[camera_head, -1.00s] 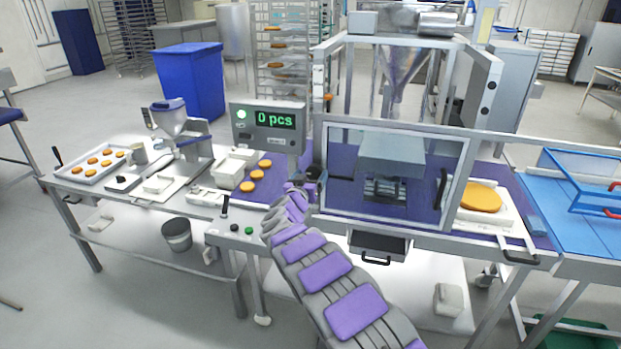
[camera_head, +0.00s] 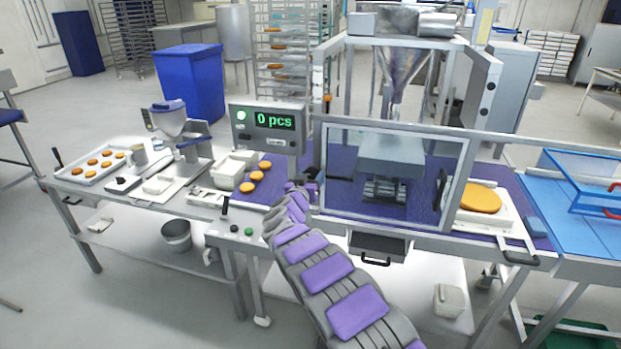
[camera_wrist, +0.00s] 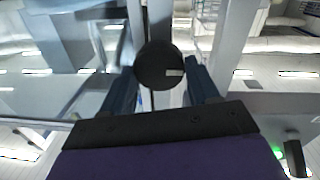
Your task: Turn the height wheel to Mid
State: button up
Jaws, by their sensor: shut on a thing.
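The height wheel (camera_wrist: 150,62) is a dark round knob with a small pale mark toward its right side in the wrist view. My gripper (camera_wrist: 161,82) has one dark finger on each side of the wheel and is shut on it. In the head view, my gripper (camera_head: 311,190) is at the left post of the machine's guard frame, and my arm hides much of this spot. No Mid label can be read in either view.
Behind the clear guard (camera_head: 345,140) stands a grey forming head (camera_head: 391,153) under a metal funnel (camera_head: 400,68). A display reading 0 pcs (camera_head: 268,121) is to the left. Orange rounds (camera_head: 248,187) lie beside it. A drawer with a handle (camera_head: 377,246) juts out below the guard.

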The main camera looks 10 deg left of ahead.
jog(key=shift+a+m+p, duration=0.1)
jog(key=shift+m+p, duration=0.3)
jog(key=shift+p, duration=0.05)
jog(key=m+p, duration=0.2)
jog(key=m, duration=0.5)
jog(key=shift+s+y, duration=0.1)
jog(key=shift+y, duration=0.2)
jog(key=m, duration=0.1)
jog(key=m+b, duration=0.1)
jog(key=m, duration=0.1)
jog(key=m+b, duration=0.1)
jog(key=shift+f+m+g, duration=0.3)
jog(key=m+b, duration=0.2)
jog(key=m, duration=0.1)
jog(key=m+b, duration=0.1)
jog(key=shift+d+y+b, duration=0.25)
jog(key=shift+y+b, duration=0.15)
jog(key=shift+f+m, duration=0.1)
jog(key=shift+m, duration=0.3)
jog(key=o, duration=1)
jog(key=shift+r, duration=0.2)
